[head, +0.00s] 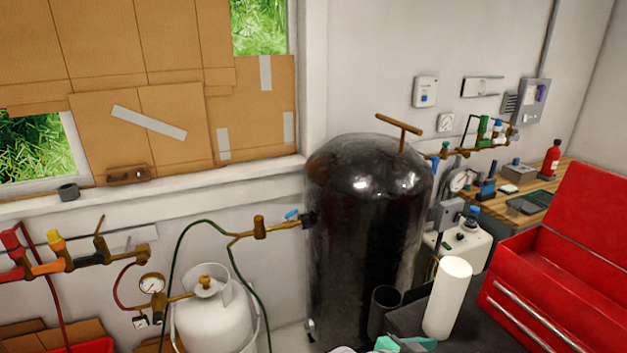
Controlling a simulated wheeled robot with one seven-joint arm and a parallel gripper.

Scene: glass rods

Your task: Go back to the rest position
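My gripper does not show in the head view, so I cannot see whether it is open or shut, or whether it holds anything. A white upright cylinder (447,299) stands at the bottom right of centre, by a dark surface. A short dark open-topped cylinder (383,311) is just left of it. Pale green and white items (402,344) are cut off by the bottom edge. I cannot make out any glass rod clearly.
A large glossy black tank (367,235) stands in the middle. A white gas cylinder (213,312) with hoses is left of it. An open red toolbox (560,270) is at right, before a wooden bench (541,205). Brass valves (75,262) line the left wall.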

